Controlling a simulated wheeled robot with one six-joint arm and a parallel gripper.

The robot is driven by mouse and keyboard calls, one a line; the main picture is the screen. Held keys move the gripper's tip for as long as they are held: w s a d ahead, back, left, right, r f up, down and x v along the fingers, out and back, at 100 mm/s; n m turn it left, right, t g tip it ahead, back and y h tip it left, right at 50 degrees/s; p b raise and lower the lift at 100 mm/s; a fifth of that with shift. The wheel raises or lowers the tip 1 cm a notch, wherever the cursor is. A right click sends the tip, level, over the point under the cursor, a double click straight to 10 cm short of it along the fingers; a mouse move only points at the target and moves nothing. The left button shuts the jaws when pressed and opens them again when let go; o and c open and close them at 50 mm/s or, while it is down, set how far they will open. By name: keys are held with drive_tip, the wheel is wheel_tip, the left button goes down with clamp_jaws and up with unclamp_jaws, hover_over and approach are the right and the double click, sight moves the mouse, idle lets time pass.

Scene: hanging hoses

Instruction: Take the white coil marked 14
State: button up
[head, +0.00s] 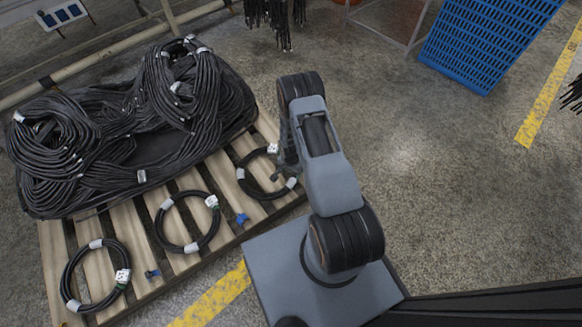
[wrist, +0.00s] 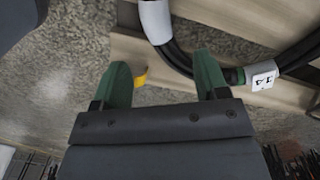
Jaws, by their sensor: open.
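A black coil (head: 256,194) with white bands lies at the right end of the wooden pallet; it is not white overall. In the wrist view the black hose (wrist: 302,53) curves past my gripper, with a white band (wrist: 155,20) and a white tag (wrist: 262,76) that seems to read 14, turned over. In the head view my gripper is beside this coil, mostly hidden by my arm.
Two similar black coils, a middle one (head: 166,228) and a left one (head: 74,262), lie on the pallet (head: 140,256). A large heap of black hoses (head: 110,135) fills its back. Blue pieces (head: 241,219) lie between coils. A blue crate (head: 490,40) stands back right.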

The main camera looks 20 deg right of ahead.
sight(292, 179)
wheel_tip(292, 179, down, 8)
drive_tip(key=b, duration=0.2)
drive_tip(key=shift+s+d+b, duration=0.1)
drive_tip(key=shift+s+b, duration=0.05)
drive_tip(key=shift+b, duration=0.2)
clamp_jaws()
drive_tip(key=c, duration=0.7)
unclamp_jaws()
clamp_jaws()
drive_tip(key=shift+r, duration=0.1)
